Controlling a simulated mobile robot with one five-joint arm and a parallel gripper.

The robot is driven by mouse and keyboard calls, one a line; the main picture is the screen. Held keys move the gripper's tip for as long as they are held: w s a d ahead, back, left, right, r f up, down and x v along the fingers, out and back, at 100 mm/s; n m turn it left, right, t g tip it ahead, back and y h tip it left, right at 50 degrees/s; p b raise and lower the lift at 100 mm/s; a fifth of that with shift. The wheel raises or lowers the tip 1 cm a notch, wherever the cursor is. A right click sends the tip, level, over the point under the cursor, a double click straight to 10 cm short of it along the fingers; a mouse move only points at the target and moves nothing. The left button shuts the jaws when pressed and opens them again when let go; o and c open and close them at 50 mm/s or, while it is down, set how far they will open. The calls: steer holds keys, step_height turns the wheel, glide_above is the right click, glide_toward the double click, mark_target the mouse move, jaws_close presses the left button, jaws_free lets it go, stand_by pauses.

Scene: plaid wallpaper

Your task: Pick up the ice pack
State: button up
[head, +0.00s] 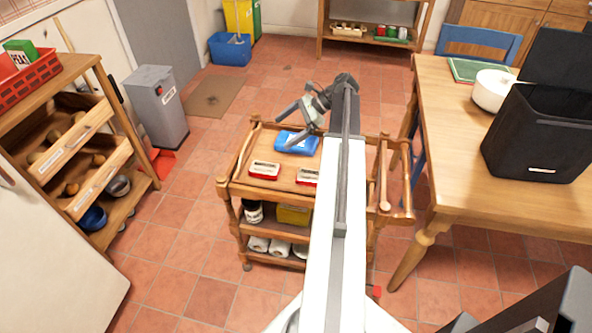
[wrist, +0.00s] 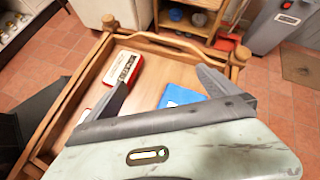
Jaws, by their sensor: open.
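The ice pack (head: 297,143) is a flat blue block lying on the top tray of a wooden trolley (head: 233,188). In the wrist view the ice pack (wrist: 180,95) shows between my finger lines, closer to the right finger, with its near part hidden behind my gripper body. My gripper (head: 287,127) is open and empty, above the far side of the trolley by the ice pack. In the wrist view its two fingers (wrist: 165,76) are spread wide. I see no contact with the ice pack.
Two red-and-white tins (head: 264,170) (head: 307,176) lie on the same tray, near the ice pack. A raised wooden rail edges the tray. A table with a black bag (head: 540,135) stands right; a shelf with a red basket (head: 30,80) stands left. Tiled floor lies between.

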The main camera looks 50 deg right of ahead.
mark_target(312, 141)
steer(key=s+d+f+m+t+b, duration=0.1)
steer(key=s+d, duration=0.1)
steer(key=d, duration=0.1)
steer(key=s+d+f+m+t+b, duration=0.1)
steer(key=d, duration=0.2)
steer(key=s+d+f+m+b, duration=0.1)
steer(key=s+d+m, duration=0.1)
steer(key=d, duration=0.1)
steer(key=shift+s+d+f+t+b, duration=0.25)
steer(key=shift+s+d+t+b, duration=0.1)
steer(key=shift+t+b, duration=0.05)
steer(key=shift+s+d+r, duration=0.15)
steer(key=shift+s+d, duration=0.05)
steer(key=shift+b+x, duration=0.6)
steer(key=shift+x, duration=0.85)
steer(key=b+x, duration=0.3)
steer(key=x, duration=0.2)
steer(key=shift+s, duration=0.15)
steer(key=c, duration=1.6)
